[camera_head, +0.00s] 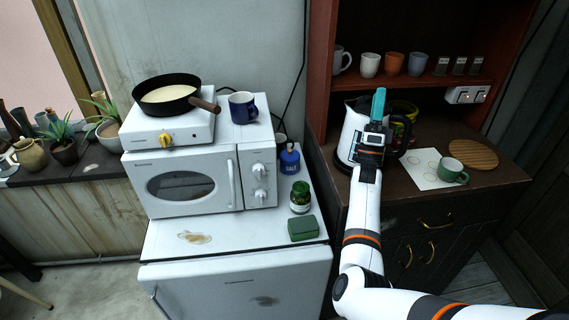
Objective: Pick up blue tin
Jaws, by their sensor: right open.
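A blue tin (289,160) with pale lettering that looks like "SALT" stands upright on the white fridge top (215,245), just right of the microwave (190,185). A dark blob at its top looks like a lid. My right gripper (378,104), with teal fingers, is above and to the right of the tin, in front of the white kettle (350,135) in the cabinet. It is apart from the tin and nothing shows in it. Its fingers overlap in this view. My left gripper is not in view.
A blue mug (243,107) and a hotplate (165,130) with a pan (170,95) sit on the microwave. A green mug (452,170) is on the cabinet top.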

